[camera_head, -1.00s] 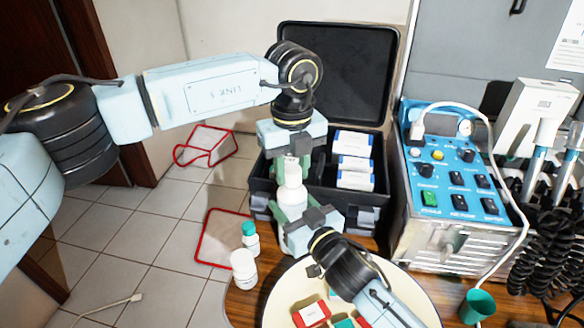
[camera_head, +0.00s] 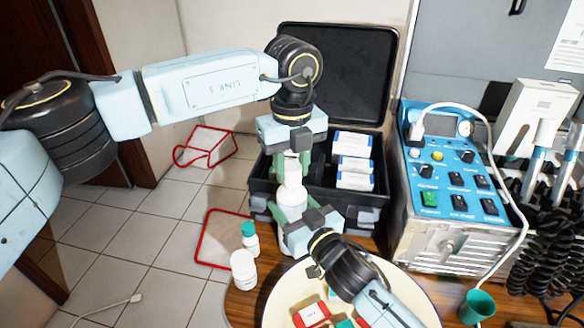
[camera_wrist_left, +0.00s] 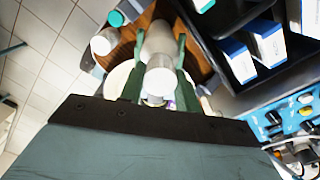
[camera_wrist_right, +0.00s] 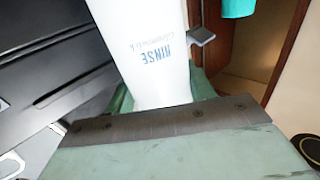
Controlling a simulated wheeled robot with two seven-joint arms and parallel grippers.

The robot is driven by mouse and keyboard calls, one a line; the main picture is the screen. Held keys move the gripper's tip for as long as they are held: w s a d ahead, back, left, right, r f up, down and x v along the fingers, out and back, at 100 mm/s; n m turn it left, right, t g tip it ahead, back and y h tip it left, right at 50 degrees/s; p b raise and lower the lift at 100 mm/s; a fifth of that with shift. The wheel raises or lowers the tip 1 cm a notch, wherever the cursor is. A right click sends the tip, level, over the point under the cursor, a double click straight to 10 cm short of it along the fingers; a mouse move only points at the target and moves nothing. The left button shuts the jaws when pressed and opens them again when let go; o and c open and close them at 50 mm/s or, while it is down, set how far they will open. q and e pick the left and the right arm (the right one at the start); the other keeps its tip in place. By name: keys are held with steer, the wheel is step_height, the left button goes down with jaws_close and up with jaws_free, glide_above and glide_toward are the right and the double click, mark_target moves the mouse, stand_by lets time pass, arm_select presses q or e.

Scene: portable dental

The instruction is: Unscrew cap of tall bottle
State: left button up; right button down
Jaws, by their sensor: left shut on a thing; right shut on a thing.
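The tall white bottle (camera_head: 292,196) stands upright in front of the black case. Its body carries a "RINSE" label in the right wrist view (camera_wrist_right: 150,50). My right gripper (camera_head: 292,216) is shut around its lower body. My left gripper (camera_head: 291,166) points down from above and is shut on the cap. The pale cap (camera_wrist_left: 159,82) shows between its green fingers in the left wrist view, in line with the bottle (camera_wrist_left: 158,42). The fingers partly hide the cap in the head view, and I cannot tell whether there is a gap below it.
A small teal-capped bottle (camera_head: 250,239) and a white jar (camera_head: 243,270) stand at the table's left edge. A cream round tray (camera_head: 277,301) lies in front. The open black case (camera_head: 345,205) is behind. A blue control unit (camera_head: 455,178) and a teal cup (camera_head: 477,306) are right.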

mark_target(292, 166)
arm_select(q)
steer(key=shift+r, duration=0.6)
steer(key=shift+r, duration=2)
arm_select(e)
steer(key=shift+c, duration=2.3)
jaws_free()
